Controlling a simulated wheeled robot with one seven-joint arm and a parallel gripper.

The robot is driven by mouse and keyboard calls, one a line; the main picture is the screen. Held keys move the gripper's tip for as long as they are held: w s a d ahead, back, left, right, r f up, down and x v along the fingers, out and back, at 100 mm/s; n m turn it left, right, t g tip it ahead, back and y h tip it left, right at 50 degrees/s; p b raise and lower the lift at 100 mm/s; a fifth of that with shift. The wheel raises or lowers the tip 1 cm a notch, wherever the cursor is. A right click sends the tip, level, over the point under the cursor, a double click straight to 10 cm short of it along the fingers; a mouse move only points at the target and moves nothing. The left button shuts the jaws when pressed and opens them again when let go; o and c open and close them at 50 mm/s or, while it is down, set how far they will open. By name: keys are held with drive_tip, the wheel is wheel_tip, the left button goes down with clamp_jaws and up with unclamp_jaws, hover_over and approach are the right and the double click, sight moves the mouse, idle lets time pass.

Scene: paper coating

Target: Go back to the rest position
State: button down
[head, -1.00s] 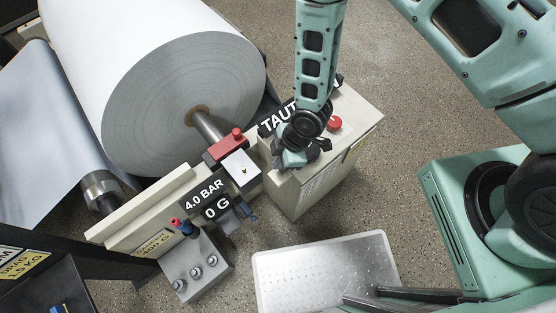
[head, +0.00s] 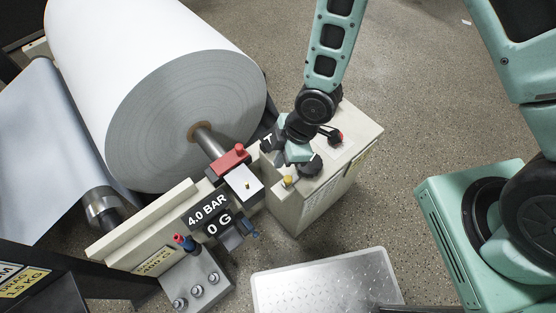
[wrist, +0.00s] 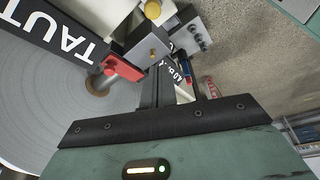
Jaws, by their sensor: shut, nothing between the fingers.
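My gripper (head: 290,158) hangs from my teal arm above the cream cabinet (head: 333,182) in the head view. Its body hides part of the cabinet top and most of the TAUT sign; the fingertips are hard to make out there. In the wrist view its dark fingers (wrist: 158,88) are together and empty, with the TAUT sign (wrist: 62,40) at the left. The fingers appear apart from the machine parts behind them.
A large white paper roll (head: 185,100) stands at left on its shaft. A red clamp block (head: 229,160), a 4.0 BAR sign (head: 206,208) and a grey valve block (head: 196,283) sit near the cabinet. A metal step plate (head: 325,283) lies in front. Floor behind the cabinet is clear.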

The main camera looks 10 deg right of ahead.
idle(0.5)
drive_tip(key=s+d+r+m+h+p, duration=0.15)
drive_tip(key=r+m, duration=0.25)
drive_tip(key=r, duration=0.8)
drive_tip(key=s+d+r+m+h+p, duration=0.1)
drive_tip(key=s+d+r+m+h, duration=0.2)
drive_tip(key=r, duration=0.8)
drive_tip(key=s+d+r+m+y, duration=0.1)
drive_tip(key=s+d+r+m, duration=0.1)
drive_tip(key=s+r+m, duration=0.2)
wheel_tip(320, 180, up, 3)
drive_tip(key=s, duration=0.2)
drive_tip(key=shift+s+p, duration=0.3)
drive_tip(key=shift+d, duration=0.1)
